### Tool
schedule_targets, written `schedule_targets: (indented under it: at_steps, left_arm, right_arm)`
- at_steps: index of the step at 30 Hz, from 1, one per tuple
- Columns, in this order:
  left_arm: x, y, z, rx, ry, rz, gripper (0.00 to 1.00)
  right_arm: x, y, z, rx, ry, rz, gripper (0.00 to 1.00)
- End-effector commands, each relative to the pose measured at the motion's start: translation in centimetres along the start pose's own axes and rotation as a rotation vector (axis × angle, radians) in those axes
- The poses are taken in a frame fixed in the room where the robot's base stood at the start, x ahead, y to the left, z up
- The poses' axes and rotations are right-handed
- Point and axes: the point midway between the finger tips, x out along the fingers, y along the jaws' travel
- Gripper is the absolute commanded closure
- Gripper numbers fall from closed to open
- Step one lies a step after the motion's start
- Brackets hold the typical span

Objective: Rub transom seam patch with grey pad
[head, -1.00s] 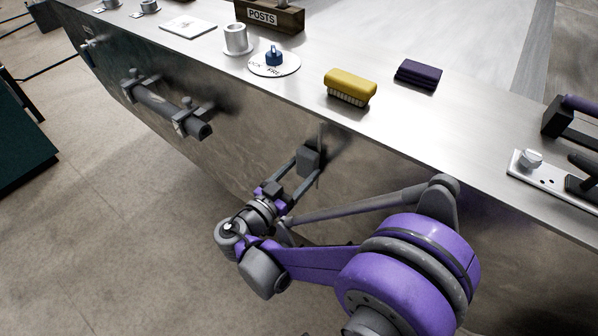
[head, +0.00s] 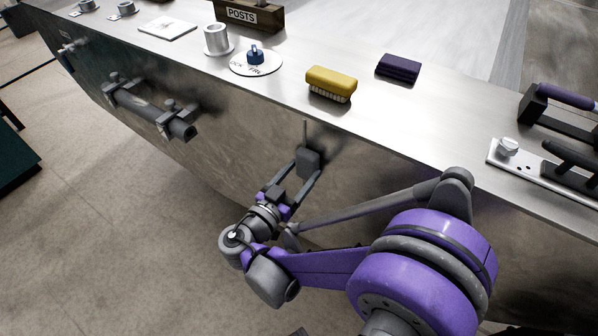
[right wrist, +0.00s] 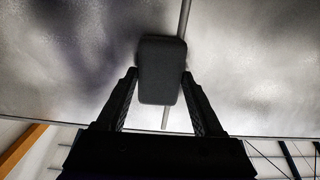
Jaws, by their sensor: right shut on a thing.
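My right gripper (head: 308,166) is shut on a grey pad (head: 310,160), low on the metal side wall (head: 400,165) below the ledge. In the right wrist view the dark pad (right wrist: 161,70) sits between the two fingers, with its face toward the wall. A thin upright seam strip (right wrist: 185,18) shows above and below the pad, which hides its middle. The strip also shows above the pad in the head view (head: 305,131). Whether the pad touches the wall is hard to tell. I cannot make out a distinct patch. My left gripper is not in view.
A clamped pipe (head: 150,107) juts from the wall at left.

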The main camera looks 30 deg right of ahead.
Motion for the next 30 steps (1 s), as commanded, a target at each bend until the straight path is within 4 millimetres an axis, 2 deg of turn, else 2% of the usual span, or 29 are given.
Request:
schedule_targets:
  at_steps: [1, 5, 11, 22, 30]
  left_arm:
    - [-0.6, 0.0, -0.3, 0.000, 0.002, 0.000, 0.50]
    - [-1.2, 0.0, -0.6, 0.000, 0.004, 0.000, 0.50]
    - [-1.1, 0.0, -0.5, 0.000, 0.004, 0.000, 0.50]
    - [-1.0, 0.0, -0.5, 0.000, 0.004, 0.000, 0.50]
    - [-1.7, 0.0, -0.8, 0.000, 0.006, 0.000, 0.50]
  right_arm:
    - [0.1, 0.0, -0.8, 0.001, 0.001, 0.001, 0.76]
    - [0.2, 0.0, -1.5, 0.001, 0.001, 0.001, 0.76]
    - [0.2, -0.6, -1.4, 0.000, 0.001, 0.000, 0.76]
    - [0.0, -3.8, -1.4, 0.000, 0.000, -0.001, 0.76]
    - [0.1, -4.0, -2.3, 0.001, 0.000, 0.000, 0.76]
